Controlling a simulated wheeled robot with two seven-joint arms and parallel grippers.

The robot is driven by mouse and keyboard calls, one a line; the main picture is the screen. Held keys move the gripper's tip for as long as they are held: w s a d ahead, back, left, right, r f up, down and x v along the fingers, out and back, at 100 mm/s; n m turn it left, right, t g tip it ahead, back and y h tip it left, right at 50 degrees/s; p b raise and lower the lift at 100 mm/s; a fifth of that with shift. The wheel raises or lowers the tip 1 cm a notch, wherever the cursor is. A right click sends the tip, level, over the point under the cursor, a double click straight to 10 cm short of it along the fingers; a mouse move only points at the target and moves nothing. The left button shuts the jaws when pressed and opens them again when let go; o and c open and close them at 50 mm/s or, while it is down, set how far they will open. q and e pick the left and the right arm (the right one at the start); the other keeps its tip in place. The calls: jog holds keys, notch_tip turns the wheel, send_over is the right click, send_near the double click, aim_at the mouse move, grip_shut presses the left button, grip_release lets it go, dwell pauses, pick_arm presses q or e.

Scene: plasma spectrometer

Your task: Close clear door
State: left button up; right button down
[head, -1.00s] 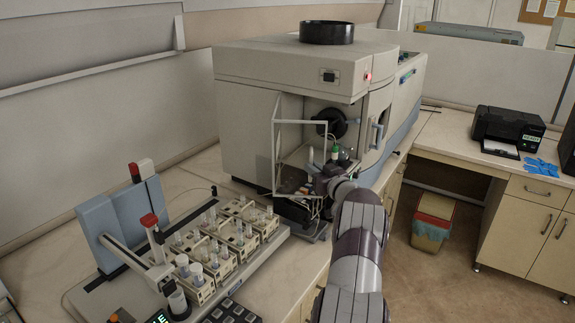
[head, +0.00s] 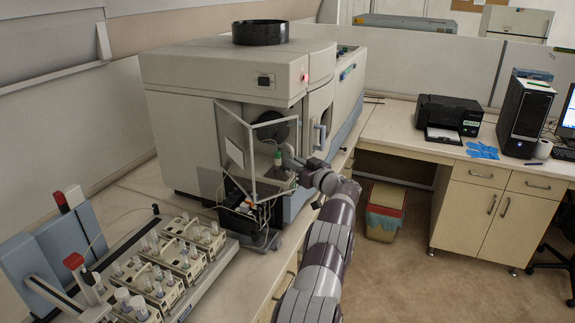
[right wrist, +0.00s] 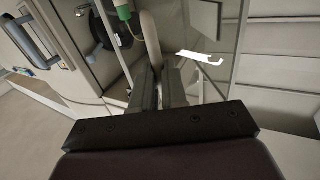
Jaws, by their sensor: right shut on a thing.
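The clear door (head: 272,176) is a transparent panel with pale edges at the front of the spectrometer's sample compartment. It stands angled out in front of the opening, partly ajar. My right gripper (head: 291,163) is at the door's right edge, shut on it. In the right wrist view the two dark fingers (right wrist: 160,92) are close together, with clear panel beside them; the exact grip point is hard to make out. Behind the panel are a green-capped part (head: 278,157) and a dark round port. My left gripper is not in view.
The spectrometer (head: 205,80) fills the bench's back. An autosampler with several vial racks (head: 165,262) stands at the front left, close to the compartment. A printer (head: 448,115), blue gloves (head: 482,150) and a computer tower (head: 525,115) are on the right bench. A bin (head: 384,212) stands below.

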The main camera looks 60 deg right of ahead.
jog(key=shift+w+a+r, duration=0.1)
jog(key=shift+a+r, duration=0.05)
jog(key=c, duration=1.2)
grip_release()
jog(key=shift+o, duration=0.2)
jog(key=shift+w, duration=0.15)
jog(key=b+v, duration=0.5)
jog(key=v, duration=0.7)
jog(key=shift+s+a, duration=0.15)
jog(key=shift+s, duration=0.1)
